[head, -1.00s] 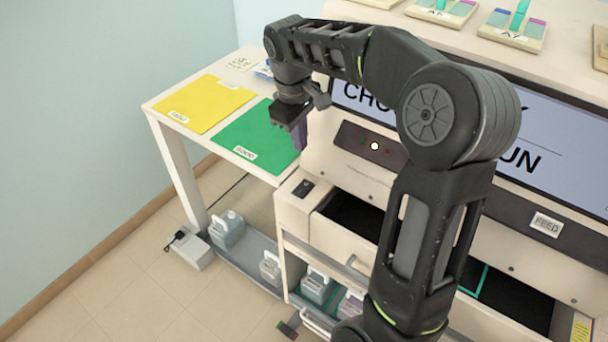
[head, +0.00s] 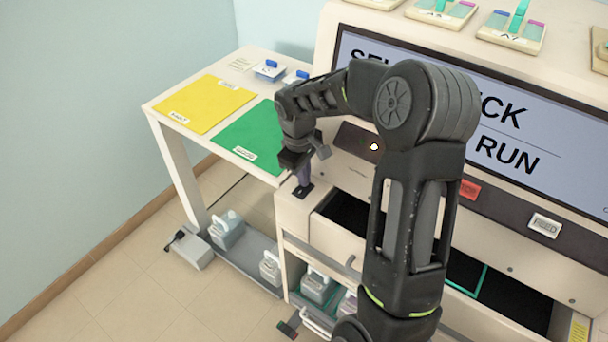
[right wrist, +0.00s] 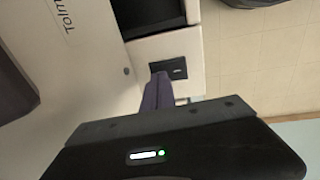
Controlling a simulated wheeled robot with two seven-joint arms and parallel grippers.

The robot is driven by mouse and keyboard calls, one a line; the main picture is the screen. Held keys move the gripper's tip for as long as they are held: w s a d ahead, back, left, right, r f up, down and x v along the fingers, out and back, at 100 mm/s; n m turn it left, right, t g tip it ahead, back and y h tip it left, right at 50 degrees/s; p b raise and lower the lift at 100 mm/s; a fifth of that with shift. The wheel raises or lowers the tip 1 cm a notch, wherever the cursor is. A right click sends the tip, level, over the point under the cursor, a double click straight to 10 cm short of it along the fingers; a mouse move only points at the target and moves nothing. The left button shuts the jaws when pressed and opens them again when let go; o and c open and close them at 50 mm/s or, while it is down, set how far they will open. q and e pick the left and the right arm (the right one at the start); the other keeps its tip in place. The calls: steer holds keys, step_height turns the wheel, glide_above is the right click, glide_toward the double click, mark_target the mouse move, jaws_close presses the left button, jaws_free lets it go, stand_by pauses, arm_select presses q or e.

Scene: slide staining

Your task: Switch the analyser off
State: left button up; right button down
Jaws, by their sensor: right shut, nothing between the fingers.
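The analyser (head: 350,180) is a large cream machine with a lit screen (head: 510,120) showing partly hidden words, including "RUN". A small black switch plate (head: 303,192) sits on the ledge at its front left corner. My right gripper (head: 303,182) is shut and empty, its purple fingers pointing down at this switch and covering part of it. In the right wrist view, the fingertips (right wrist: 160,76) overlap the edge of the switch plate (right wrist: 177,68). I cannot tell whether they touch it. My left gripper is out of view.
A red button (head: 469,190) and a FEED button (head: 545,225) are on the dark front strip, beside my right arm. Open drawers lie below. A side table (head: 160,108) with yellow and green mats stands left. Bottles (head: 228,230) stand on a low shelf.

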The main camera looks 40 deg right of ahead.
steer(key=shift+f, duration=0.25)
steer(key=shift+d+r, duration=0.1)
steer(key=shift+s+a, duration=0.1)
steer(key=shift+a, duration=0.1)
steer(key=shift+s+a, duration=0.1)
steer(key=shift+a, duration=0.2)
steer(key=shift+a+r, duration=0.1)
steer(key=shift+a, duration=0.25)
steer(key=shift+d, duration=0.1)
